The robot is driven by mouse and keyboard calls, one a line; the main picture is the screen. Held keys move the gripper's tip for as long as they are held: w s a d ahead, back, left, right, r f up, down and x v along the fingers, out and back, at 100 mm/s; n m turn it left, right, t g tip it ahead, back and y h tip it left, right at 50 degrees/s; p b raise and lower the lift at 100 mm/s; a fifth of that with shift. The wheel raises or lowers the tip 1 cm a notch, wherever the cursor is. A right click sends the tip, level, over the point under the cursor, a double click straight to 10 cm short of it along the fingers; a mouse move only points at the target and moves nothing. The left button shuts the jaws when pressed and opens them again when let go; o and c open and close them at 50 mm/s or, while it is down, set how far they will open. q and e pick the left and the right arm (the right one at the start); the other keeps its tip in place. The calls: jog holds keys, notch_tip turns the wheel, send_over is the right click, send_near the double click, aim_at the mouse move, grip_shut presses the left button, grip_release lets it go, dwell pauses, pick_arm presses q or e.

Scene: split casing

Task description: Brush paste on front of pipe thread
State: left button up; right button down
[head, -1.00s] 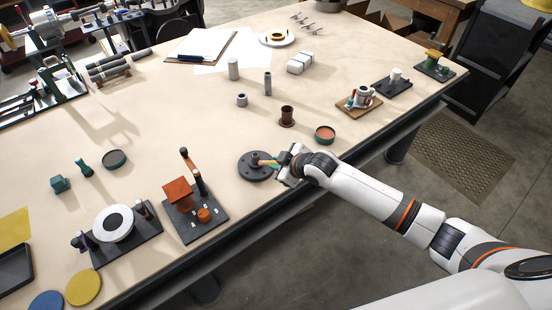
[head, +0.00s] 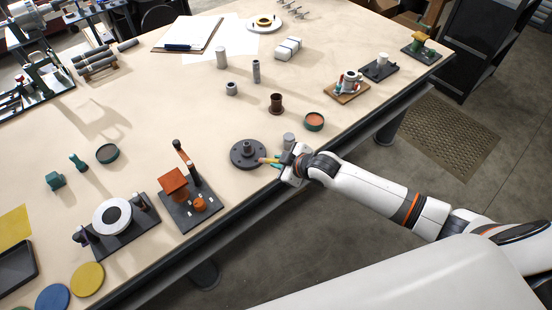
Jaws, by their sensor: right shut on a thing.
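A dark round flange (head: 238,158) lies near the table's front edge, with a short upright pipe stub (head: 247,147) at its centre; its thread is too small to make out. My right gripper (head: 285,161) is shut on a small brush (head: 267,160) with a pale tip and some green on it. The tip points left over the flange's near right part, close to the stub's lower right side. I cannot tell whether it touches the stub. A round tin (head: 314,122) with orange-brown content, perhaps the paste, stands to the upper right. My left gripper is not in view.
A grey cylinder (head: 289,139) stands just behind my right gripper, and a brown flanged spool (head: 276,104) farther back. A dark fixture with an orange block (head: 174,182) stands left of the flange. The table (head: 175,110) is fairly clear in the middle.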

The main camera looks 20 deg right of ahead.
dwell(0.5)
jog(key=shift+w+a+f+t+b, duration=0.3)
jog(key=shift+w+f+b, duration=0.3)
jog(key=shift+b, duration=0.55)
jog(key=shift+w+a+f+t+b, duration=0.15)
jog(key=shift+w+f+t+b, duration=0.05)
jog(key=shift+w+b, duration=0.3)
jog(key=shift+w+a+f+t+b, duration=0.1)
jog(key=shift+w+f+t+b, duration=0.1)
jog(key=shift+w+b, duration=0.4)
jog(key=shift+b, duration=0.2)
jog(key=shift+r, duration=0.1)
jog(key=shift+w+a, duration=0.25)
jog(key=shift+w, duration=0.3)
